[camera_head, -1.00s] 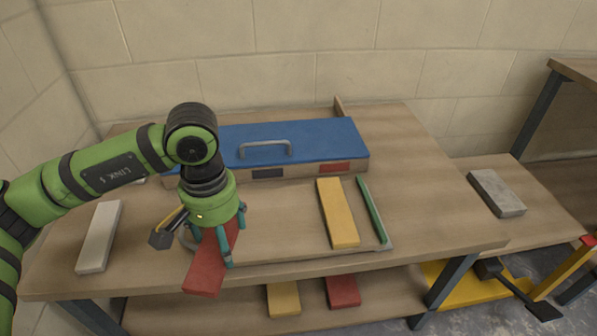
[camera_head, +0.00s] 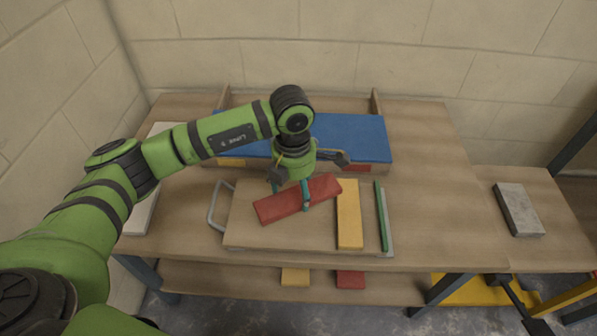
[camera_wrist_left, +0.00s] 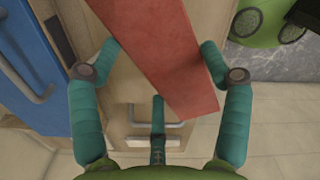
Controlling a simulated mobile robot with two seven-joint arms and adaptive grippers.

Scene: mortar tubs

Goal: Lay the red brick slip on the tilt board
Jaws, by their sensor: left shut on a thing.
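The red brick slip (camera_head: 325,187) is in my left gripper (camera_head: 290,197), whose teal fingers are shut on it. It lies diagonally over the tilt board (camera_head: 270,236), its right end close to the yellow slip (camera_head: 349,214). I cannot tell whether it touches the board. In the left wrist view the red slip (camera_wrist_left: 165,50) runs between the two fingers of my gripper (camera_wrist_left: 160,62). The board has a grey handle (camera_head: 215,205) on its left. The yellow slip and a green strip (camera_head: 381,216) lie along its right side. My right gripper is not in view.
A box with a blue lid (camera_head: 350,135) stands behind the board. A pale slab (camera_head: 137,217) lies at the left. A grey slab (camera_head: 518,209) lies on a lower table at the right. Yellow (camera_head: 295,277) and red (camera_head: 350,279) pieces lie on the shelf below.

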